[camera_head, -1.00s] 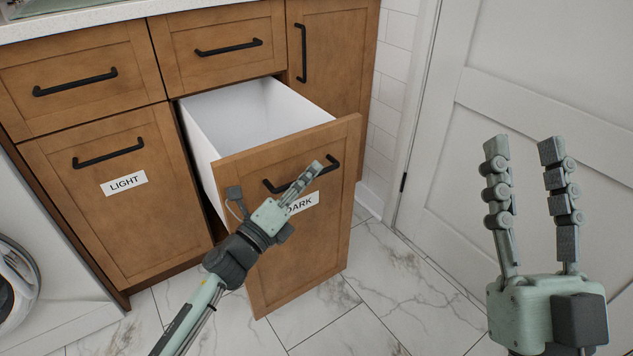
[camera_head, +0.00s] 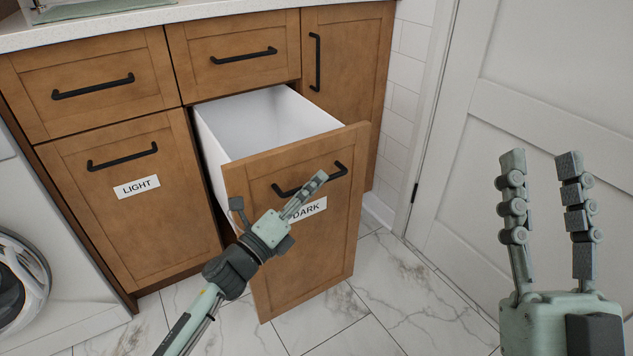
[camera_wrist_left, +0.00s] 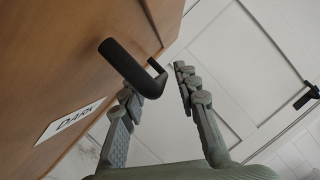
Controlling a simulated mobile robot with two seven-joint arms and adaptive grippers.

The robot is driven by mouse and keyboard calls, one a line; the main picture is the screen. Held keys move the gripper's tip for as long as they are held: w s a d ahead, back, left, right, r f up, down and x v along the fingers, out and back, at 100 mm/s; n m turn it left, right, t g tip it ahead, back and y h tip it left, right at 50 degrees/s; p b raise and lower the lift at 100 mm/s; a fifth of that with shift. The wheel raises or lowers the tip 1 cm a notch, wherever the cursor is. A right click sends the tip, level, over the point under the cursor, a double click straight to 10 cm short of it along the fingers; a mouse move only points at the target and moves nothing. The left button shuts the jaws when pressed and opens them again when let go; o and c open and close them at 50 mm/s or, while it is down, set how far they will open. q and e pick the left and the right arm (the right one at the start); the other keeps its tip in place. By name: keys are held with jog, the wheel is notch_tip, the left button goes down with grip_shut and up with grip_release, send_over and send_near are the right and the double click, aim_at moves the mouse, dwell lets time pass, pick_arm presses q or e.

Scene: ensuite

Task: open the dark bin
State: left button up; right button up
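The dark bin (camera_head: 312,258) is a wooden pull-out drawer with a "DARK" label (camera_head: 309,210) and white inner walls. It stands well out from the cabinet, its inside visible from above. Its black bar handle (camera_head: 290,190) is partly covered by my left gripper (camera_head: 318,181). In the left wrist view, the fingers of my left gripper (camera_wrist_left: 156,84) are apart, with the end of the handle (camera_wrist_left: 130,68) showing between them. I cannot tell whether they touch it. My right gripper (camera_head: 541,160) is open and empty, raised in front of the white door.
A closed bin labelled "LIGHT" (camera_head: 130,215) is left of the dark bin. Closed drawers (camera_head: 90,85) and a cupboard door (camera_head: 345,60) surround it. A washing machine (camera_head: 60,300) is at far left, a white door (camera_head: 545,80) at right. The marble floor (camera_head: 400,290) is clear.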

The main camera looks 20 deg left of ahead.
pick_arm(q)
jog(key=v, duration=1)
jog(key=shift+s, duration=0.2)
